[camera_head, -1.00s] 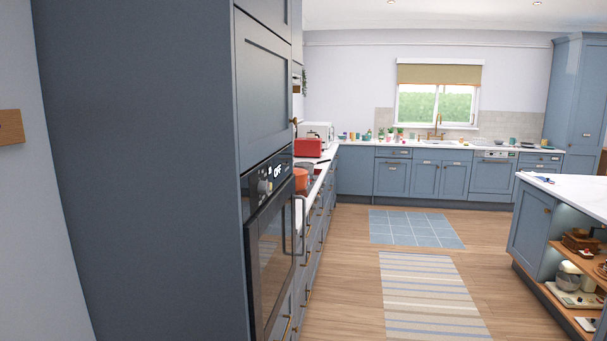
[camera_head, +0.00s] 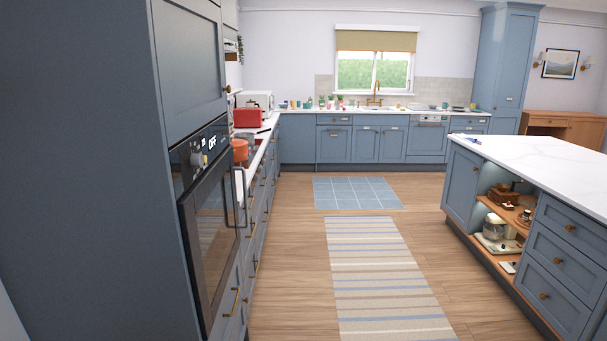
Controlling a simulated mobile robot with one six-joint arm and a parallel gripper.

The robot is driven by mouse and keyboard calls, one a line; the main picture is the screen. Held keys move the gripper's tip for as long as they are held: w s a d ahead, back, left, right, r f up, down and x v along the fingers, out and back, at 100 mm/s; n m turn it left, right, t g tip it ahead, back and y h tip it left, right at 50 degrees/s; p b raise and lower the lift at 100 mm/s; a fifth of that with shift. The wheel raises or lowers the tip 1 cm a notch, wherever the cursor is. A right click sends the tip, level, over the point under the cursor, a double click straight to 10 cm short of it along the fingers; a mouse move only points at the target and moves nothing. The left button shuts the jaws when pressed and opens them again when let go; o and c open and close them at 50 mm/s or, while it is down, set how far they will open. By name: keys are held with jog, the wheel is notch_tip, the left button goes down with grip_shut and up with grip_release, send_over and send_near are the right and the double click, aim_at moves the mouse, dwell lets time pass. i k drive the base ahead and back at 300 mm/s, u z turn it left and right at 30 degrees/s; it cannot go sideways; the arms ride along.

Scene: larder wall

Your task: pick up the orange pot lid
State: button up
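An orange pot (camera_head: 240,149) stands on the left counter, just past the tall oven cabinet. It is small and partly hidden by the cabinet edge. I cannot tell its lid apart from the pot at this distance. My gripper is not in view.
The tall blue cabinet with a built-in oven (camera_head: 205,190) stands close on the left. The island (camera_head: 540,165) with open shelves stands on the right. Between them the wood floor is free, with a striped rug (camera_head: 385,275) and a blue tiled mat (camera_head: 355,193). A red appliance (camera_head: 247,117) sits farther along the left counter.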

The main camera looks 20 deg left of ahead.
aim_at(236, 142)
jog(key=i, duration=6.2)
